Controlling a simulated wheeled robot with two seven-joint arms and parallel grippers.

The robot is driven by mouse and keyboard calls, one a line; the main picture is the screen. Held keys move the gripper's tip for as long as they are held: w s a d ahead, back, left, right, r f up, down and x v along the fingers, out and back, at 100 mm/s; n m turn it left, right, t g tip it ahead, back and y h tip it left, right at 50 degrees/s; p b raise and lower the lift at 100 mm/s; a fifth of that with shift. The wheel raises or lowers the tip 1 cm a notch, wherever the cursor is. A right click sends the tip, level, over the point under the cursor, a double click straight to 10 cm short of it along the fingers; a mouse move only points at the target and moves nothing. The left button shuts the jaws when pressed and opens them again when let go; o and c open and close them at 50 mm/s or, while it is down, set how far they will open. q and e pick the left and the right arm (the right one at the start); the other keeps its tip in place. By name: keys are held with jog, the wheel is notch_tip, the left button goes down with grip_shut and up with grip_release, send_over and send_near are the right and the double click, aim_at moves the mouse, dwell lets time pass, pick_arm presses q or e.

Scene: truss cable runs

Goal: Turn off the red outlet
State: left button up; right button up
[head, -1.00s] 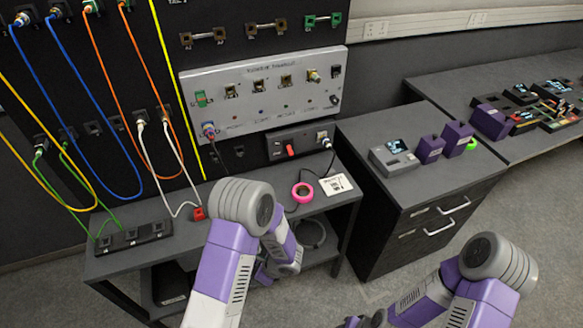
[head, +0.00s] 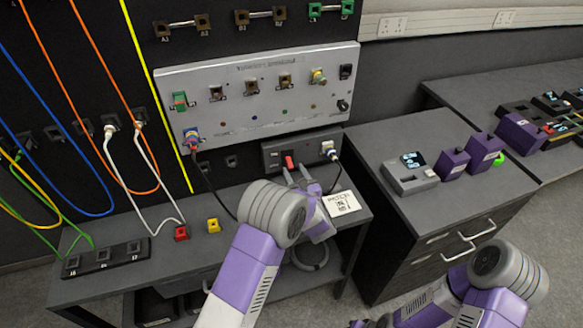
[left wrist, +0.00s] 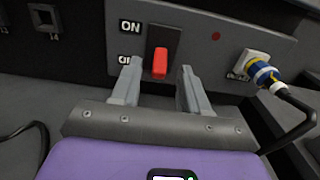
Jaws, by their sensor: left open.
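The red switch (head: 288,161) sits on a grey outlet box (head: 271,152) low on the back panel. In the left wrist view the red lever (left wrist: 160,66) stands on a dark plate. An "ON" label is at its upper left. A second label below it is partly covered by a finger. My left gripper (head: 298,174) is open in front of the box. In the left wrist view my left gripper (left wrist: 160,72) has one finger on each side of the lever, with visible gaps. I cannot tell whether it touches the lever. My right gripper is out of view; only its arm shows.
A blue-and-yellow plug (left wrist: 262,72) with a black cable is right of the switch. A white label card (head: 341,203) lies on the bench beside my left gripper. Red (head: 181,233) and yellow (head: 213,225) connectors lie left. Cables hang at the far left.

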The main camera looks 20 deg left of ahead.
aim_at(290, 164)
pick_arm(q)
jog(key=shift+x, duration=1.75)
jog(key=shift+f, duration=0.1)
jog(key=shift+c, duration=0.2)
grip_shut()
